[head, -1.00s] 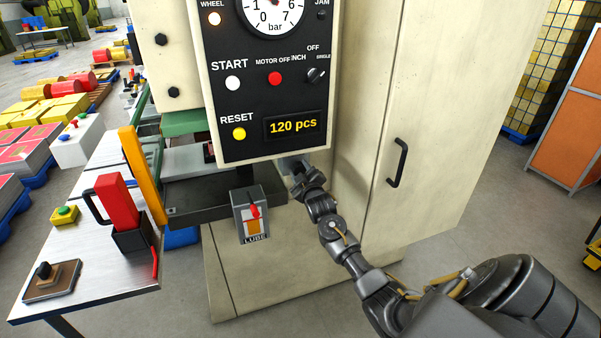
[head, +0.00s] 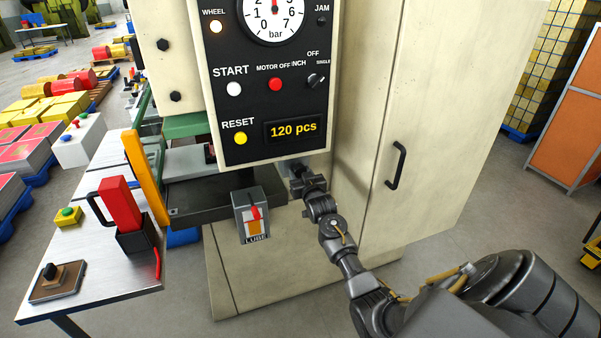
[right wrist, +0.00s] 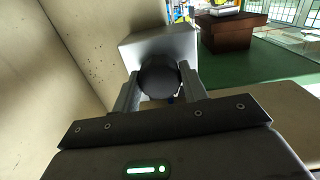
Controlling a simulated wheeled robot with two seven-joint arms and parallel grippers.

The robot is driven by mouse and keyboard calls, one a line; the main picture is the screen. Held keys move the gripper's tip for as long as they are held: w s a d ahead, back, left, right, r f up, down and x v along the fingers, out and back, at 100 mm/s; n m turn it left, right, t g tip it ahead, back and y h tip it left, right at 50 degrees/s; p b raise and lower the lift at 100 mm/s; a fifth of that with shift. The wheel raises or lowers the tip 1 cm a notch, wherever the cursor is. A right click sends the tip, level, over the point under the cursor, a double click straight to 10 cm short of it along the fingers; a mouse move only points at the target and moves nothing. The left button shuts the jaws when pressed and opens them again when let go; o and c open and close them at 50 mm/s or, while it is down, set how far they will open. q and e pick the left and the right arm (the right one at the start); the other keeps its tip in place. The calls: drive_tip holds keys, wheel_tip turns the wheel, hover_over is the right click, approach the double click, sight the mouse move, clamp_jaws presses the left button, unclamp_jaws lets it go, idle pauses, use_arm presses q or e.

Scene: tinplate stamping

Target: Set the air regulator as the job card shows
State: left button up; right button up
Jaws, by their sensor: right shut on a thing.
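The air regulator shows in the right wrist view as a round black knob (right wrist: 159,76) on a pale grey block (right wrist: 160,45). My right gripper (right wrist: 160,90) is shut on the knob, one finger on each side. In the head view the same gripper (head: 298,170) is just under the lower edge of the control panel, and the knob is mostly hidden there. The pressure gauge (head: 274,20), marked in bar, is cut off by the top edge; its red pointer points upward. I cannot make out a job card. My left gripper is not in view.
The black control panel (head: 270,105) hangs just above my right gripper. A grey LUBE box (head: 251,215) stands close on its left. The cabinet door handle (head: 396,165) sticks out to the right. A metal side table (head: 105,265) stands at the left.

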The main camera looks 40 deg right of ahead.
drive_tip(key=m+p, duration=0.1)
drive_tip(key=m, duration=0.3)
drive_tip(key=m+p, duration=0.1)
drive_tip(key=m, duration=0.3)
drive_tip(key=shift+y, duration=0.4)
drive_tip(key=shift+m, duration=0.4)
drive_tip(key=o, duration=1)
drive_tip(key=b+v, duration=0.2)
drive_tip(key=v, duration=0.8)
drive_tip(key=shift+s+a, duration=0.2)
drive_tip(key=shift+s, duration=0.2)
